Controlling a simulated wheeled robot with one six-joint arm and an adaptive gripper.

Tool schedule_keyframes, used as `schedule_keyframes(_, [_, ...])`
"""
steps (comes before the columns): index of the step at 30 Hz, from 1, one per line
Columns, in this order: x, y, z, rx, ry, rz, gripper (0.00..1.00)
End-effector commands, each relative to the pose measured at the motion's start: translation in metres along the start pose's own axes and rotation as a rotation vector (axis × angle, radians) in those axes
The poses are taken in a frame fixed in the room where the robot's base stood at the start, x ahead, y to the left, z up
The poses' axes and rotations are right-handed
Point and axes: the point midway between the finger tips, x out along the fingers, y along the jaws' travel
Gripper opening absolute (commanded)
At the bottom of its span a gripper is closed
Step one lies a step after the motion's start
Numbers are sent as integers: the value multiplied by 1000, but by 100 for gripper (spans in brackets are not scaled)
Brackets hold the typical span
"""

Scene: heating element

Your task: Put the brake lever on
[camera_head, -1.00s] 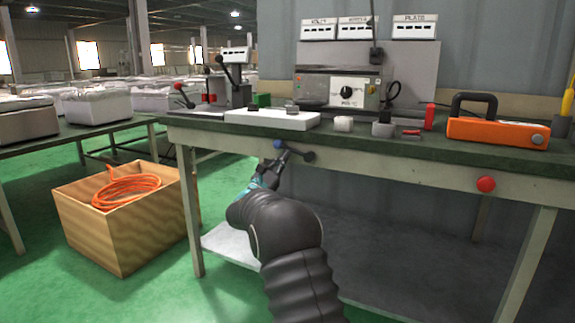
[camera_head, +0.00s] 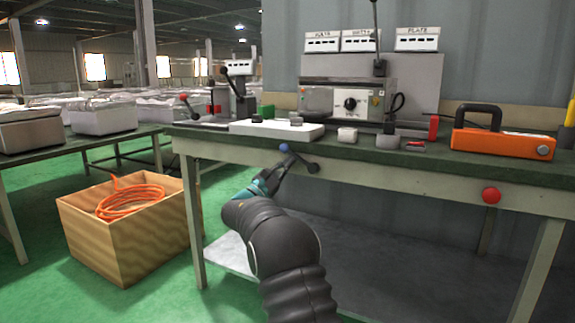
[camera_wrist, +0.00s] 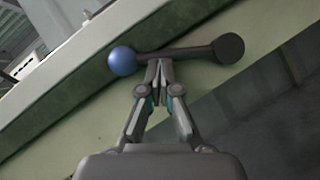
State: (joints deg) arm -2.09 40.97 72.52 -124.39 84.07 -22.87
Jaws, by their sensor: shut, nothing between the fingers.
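A dark lever with a blue ball knob is mounted on the bench's front rail. In the head view its knob (camera_head: 284,147) is up and to the left of its round dark end (camera_head: 313,168), so it lies tilted. In the wrist view the lever (camera_wrist: 180,53) spans from the blue knob on the left to the dark end on the right. My gripper (camera_wrist: 158,64) is shut and empty, with its tips at the lower side of the shaft near the knob. They look close to or touching it; I cannot tell which. My gripper also shows in the head view (camera_head: 280,166).
A red button (camera_head: 491,195) is on the rail to the right. An orange case (camera_head: 502,144), a control box (camera_head: 350,104) and a white board (camera_head: 277,131) are on the bench. A wooden crate (camera_head: 128,236) with orange cable stands at left.

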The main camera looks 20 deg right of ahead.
Motion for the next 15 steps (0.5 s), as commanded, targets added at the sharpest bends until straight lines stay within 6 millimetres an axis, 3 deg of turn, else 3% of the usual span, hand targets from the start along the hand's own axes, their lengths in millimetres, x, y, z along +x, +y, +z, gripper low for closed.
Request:
schedule_keyframes(8, [-14,-4,-15,-1,0,0,0])
schedule_keyframes(12, [-32,-8,-32,-4,0,-1,0])
schedule_keyframes(15, [-54,-6,-27,-2,1,-1,0])
